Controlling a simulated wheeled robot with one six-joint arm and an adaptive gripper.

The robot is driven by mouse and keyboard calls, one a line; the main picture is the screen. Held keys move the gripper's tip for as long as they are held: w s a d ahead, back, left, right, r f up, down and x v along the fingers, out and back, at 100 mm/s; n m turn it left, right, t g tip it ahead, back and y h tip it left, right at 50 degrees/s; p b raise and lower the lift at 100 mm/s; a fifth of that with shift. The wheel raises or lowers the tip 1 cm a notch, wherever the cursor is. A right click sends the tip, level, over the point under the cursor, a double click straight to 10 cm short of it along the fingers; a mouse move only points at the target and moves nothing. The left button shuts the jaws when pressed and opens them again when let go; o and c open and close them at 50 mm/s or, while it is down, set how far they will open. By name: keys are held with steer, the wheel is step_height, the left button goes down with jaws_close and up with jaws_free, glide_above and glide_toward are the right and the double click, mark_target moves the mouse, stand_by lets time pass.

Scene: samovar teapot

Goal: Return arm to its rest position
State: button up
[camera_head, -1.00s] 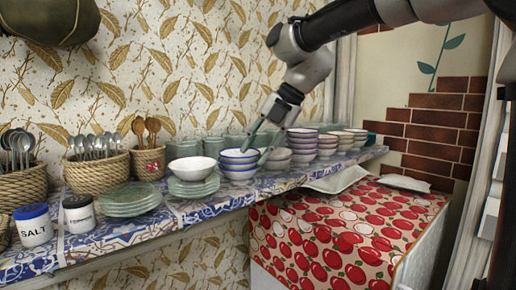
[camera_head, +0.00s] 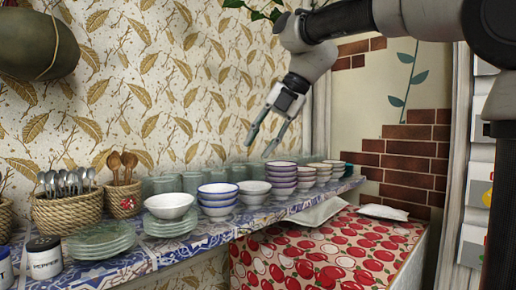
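My gripper (camera_head: 264,143) hangs from my arm at the upper middle of the head view. Its two thin fingers point down and to the left, spread apart, with nothing between them. The fingertips are above and behind the row of bowls, in front of the patterned wall, and touch nothing that I can see.
Stacked green plates (camera_head: 100,240), a white bowl (camera_head: 169,205), spoon baskets (camera_head: 68,213) and a pepper jar (camera_head: 44,258) stand on the shelf's left. A red apple-print cloth (camera_head: 330,255) covers a lower surface at right. A dark hanging pot (camera_head: 38,45) is upper left.

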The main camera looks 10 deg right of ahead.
steer(key=s+d+f+m+h, duration=0.2)
steer(key=d+f+m, duration=0.35)
steer(key=m, duration=0.55)
steer(key=s+d+f+m+h, duration=0.1)
steer(key=s+d+f+m, duration=0.35)
steer(key=m, duration=0.75)
steer(key=s+d+f+m+t+h, duration=0.2)
steer(key=s+d+f+m, duration=0.7)
steer(key=s+d+f, duration=0.2)
steer(key=s+d, duration=0.2)
steer(key=d, duration=0.1)
steer(key=shift+s+d+f+h, duration=0.15)
steer(key=shift+s+f+h, duration=0.1)
steer(key=shift+f+h, duration=0.15)
